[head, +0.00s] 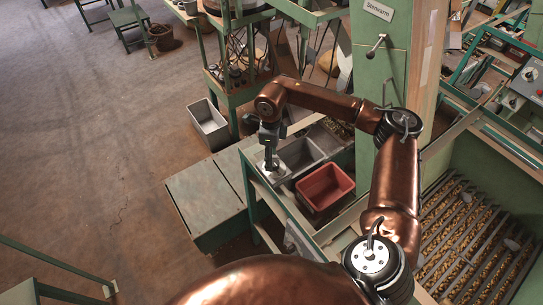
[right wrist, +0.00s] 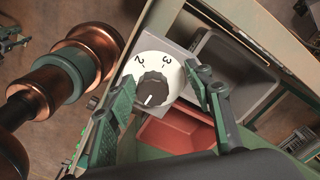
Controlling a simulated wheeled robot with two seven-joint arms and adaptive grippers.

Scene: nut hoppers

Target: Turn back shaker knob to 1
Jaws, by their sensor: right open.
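The shaker knob (right wrist: 152,88) is dark and round, on a white dial plate (right wrist: 142,67). The figures 2 and 3 show on the plate's upper part, and any other figure is hidden or out of sight. A white line on the knob points toward the bottom of the right wrist view. My right gripper (right wrist: 161,84) is open, with one finger on each side of the knob; I cannot tell whether either touches it. In the head view my right gripper (head: 270,160) reaches down over the white dial plate (head: 271,172). My left gripper is not in view.
A grey bin (head: 300,155) and a red bin (head: 325,187) stand close beside the dial. A green pillar (head: 380,70) rises behind my arm. A hopper with a slatted grate (head: 475,235) lies to the right.

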